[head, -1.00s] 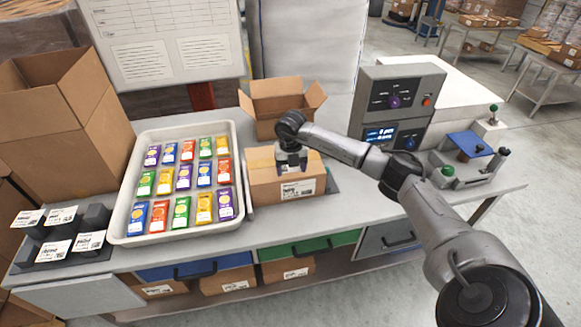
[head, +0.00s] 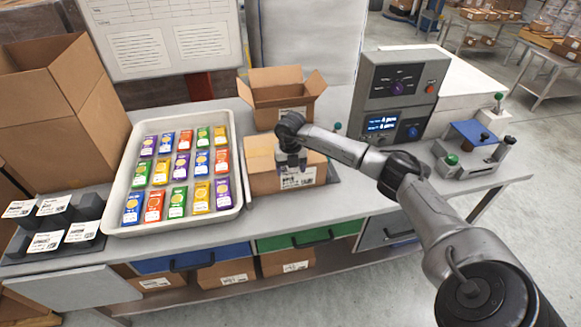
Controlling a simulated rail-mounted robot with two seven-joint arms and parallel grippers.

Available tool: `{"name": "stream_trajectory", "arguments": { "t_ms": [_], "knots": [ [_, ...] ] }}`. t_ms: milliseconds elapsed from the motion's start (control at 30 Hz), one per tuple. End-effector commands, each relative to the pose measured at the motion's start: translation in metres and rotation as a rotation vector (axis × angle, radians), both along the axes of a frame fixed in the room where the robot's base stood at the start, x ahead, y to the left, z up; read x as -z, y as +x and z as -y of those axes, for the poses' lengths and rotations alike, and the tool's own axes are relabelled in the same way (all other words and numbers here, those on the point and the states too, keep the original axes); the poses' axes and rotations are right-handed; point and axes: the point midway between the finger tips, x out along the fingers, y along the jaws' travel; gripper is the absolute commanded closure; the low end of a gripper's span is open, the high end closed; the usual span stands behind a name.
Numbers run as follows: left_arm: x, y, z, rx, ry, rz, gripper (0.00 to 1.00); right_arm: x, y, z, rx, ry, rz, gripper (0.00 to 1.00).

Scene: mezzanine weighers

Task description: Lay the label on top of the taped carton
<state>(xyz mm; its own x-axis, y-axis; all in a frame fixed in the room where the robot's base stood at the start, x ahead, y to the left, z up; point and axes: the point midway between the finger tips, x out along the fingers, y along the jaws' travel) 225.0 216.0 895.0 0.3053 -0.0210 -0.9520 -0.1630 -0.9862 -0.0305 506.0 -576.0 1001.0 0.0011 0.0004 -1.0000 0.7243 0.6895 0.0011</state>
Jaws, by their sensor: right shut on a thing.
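The taped carton (head: 262,182) stands closed on the bench, right of the tray of packets. My right gripper (head: 292,168) points down over the carton's top, near its front edge. It is shut on a label, which is mostly hidden by the fingers and hard to tell from the white printed patch (head: 299,180) showing at the carton's front. I cannot tell whether the held label touches the carton's top. My left gripper is not in view. Several more labels (head: 82,232) lie on a dark stepped holder (head: 94,207) at the left.
A pale tray (head: 236,150) of colourful packets is left of the carton. An open carton (head: 282,92) stands behind it. A grey weigher console (head: 390,90) with a display and a small device (head: 470,155) are at the right. A big open box (head: 60,110) stands far left.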

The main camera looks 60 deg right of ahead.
Motion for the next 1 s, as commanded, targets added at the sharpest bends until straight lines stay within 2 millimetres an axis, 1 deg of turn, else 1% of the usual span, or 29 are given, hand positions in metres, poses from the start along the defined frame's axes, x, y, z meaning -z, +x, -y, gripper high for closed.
{"name": "stream_trajectory", "arguments": {
  "t_ms": [267, 300, 500, 600, 867, 1000],
  "knots": [
    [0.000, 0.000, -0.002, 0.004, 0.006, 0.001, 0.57, 0.000, 0.000, 0.000, 0.000, 0.000, 0.000, 0.49],
    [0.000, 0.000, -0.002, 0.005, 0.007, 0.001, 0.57, 0.000, 0.000, 0.000, 0.000, 0.000, 0.000, 0.27],
    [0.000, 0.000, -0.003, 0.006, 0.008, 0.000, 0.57, 0.000, 0.000, 0.000, 0.000, 0.000, 0.000, 0.08],
    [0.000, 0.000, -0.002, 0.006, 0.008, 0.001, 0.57, 0.000, 0.000, 0.000, 0.000, 0.000, 0.000, 0.00],
    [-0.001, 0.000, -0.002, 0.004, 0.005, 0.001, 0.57, -0.003, 0.000, 0.000, 0.000, -0.001, 0.001, 0.00],
    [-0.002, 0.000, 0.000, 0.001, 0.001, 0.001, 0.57, -0.018, 0.000, 0.001, 0.000, -0.002, 0.002, 0.00]
  ]
}}
